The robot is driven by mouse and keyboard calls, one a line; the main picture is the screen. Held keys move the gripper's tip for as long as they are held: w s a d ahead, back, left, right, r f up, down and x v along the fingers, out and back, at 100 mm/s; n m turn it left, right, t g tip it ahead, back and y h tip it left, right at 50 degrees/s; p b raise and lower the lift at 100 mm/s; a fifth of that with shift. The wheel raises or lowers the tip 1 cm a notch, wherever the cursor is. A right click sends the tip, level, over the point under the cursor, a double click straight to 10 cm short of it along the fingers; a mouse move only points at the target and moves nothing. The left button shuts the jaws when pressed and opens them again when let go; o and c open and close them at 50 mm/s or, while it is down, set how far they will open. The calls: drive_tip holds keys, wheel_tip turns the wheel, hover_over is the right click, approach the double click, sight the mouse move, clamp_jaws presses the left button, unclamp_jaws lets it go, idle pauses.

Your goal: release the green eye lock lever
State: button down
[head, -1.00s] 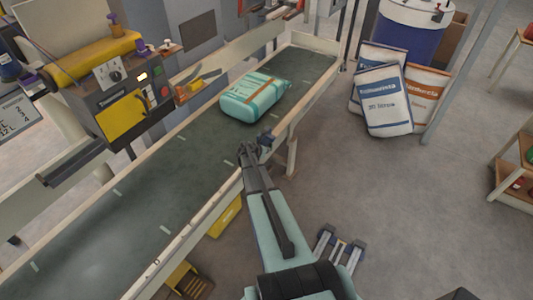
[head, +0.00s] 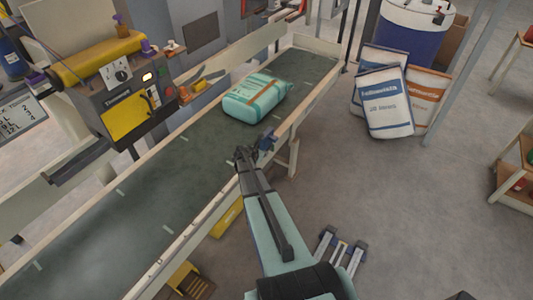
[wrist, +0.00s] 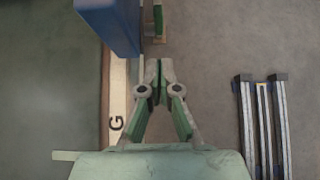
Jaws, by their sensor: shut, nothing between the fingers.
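My gripper (head: 241,155) is at the right rail of the conveyor, just left of a small blue box (head: 267,142) mounted on that rail. In the wrist view my gripper (wrist: 160,70) has its fingertips together with nothing between them. The blue box (wrist: 108,22) is large at the top there, ahead and left of the fingertips. A small green piece (wrist: 158,20) with tan ends stands beside its right side, ahead of the fingertips and apart from them. It may be the lock lever; I cannot tell its setting. In the head view no lever can be made out.
A teal sack (head: 257,97) lies on the conveyor belt (head: 150,190) beyond my gripper. The pale rail (wrist: 119,95) marked G runs left of the fingers. A control box (head: 125,95) stands across the belt. White sacks (head: 385,105) stand at right; the floor between is open.

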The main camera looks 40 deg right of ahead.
drive_tip(key=a+r+b, duration=0.1)
drive_tip(key=a+r, duration=0.1)
drive_tip(key=r, duration=0.7)
drive_tip(key=s+a+r+b, duration=0.1)
drive_tip(key=a+r, duration=0.1)
drive_tip(key=r, duration=0.7)
drive_tip(key=shift+r, duration=0.35)
drive_tip(key=s+a+f+m+g+y, duration=0.2)
drive_tip(key=s+a+f+m+y, duration=0.1)
drive_tip(key=s+a+f+m, duration=0.65)
drive_tip(key=s+a+f+m+g+y, duration=0.2)
drive_tip(key=s+a+f+m+y, duration=0.3)
drive_tip(key=a+f+m, duration=0.55)
drive_tip(key=s+a+f+g+y, duration=0.1)
drive_tip(key=s+a+f, duration=0.4)
drive_tip(key=s+a, duration=0.6)
drive_tip(key=s+a+f+g, duration=0.4)
drive_tip(key=s+a, duration=0.7)
drive_tip(key=s, duration=0.6)
wheel_tip(320, 180, down, 2)
drive_tip(key=shift+a+m+y, duration=0.35)
drive_tip(key=shift+m+y, duration=0.05)
